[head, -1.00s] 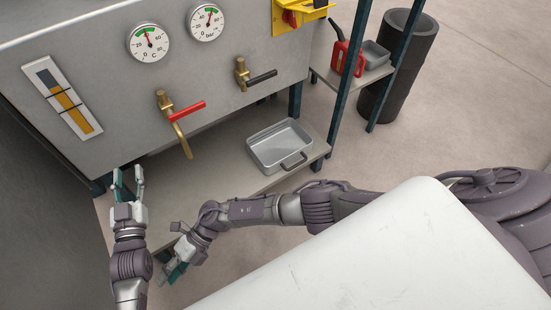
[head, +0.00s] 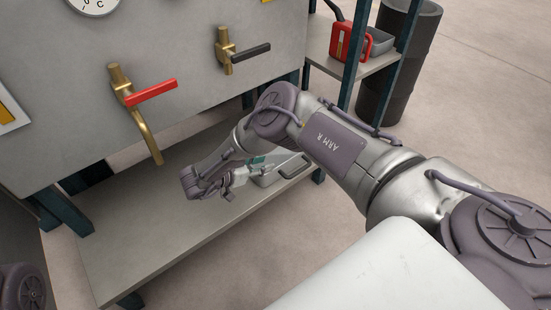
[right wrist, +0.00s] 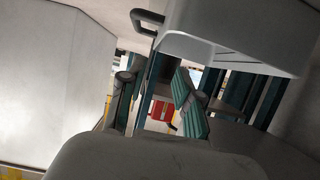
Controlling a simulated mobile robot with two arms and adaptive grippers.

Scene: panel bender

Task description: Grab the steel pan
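The steel pan (head: 272,178) is a grey rectangular tray with a dark bar handle on its near right side. It sits on the lower shelf, largely hidden behind my right arm and gripper in the head view. My right gripper (head: 259,166) is at the pan's left end in that view. In the right wrist view the pan (right wrist: 235,25) fills the upper right, with its handle at the upper middle. There the right gripper's (right wrist: 155,92) teal-padded fingers stand apart with nothing between them; I cannot tell whether they touch the pan. My left gripper is out of view.
The lower shelf (head: 150,225) is bare to the left. Above it, the panel carries a red-handled valve (head: 150,92) and a black-handled valve (head: 250,53). Dark posts frame the right side. A red can (head: 350,45) stands on a side shelf by a dark drum (head: 405,70).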

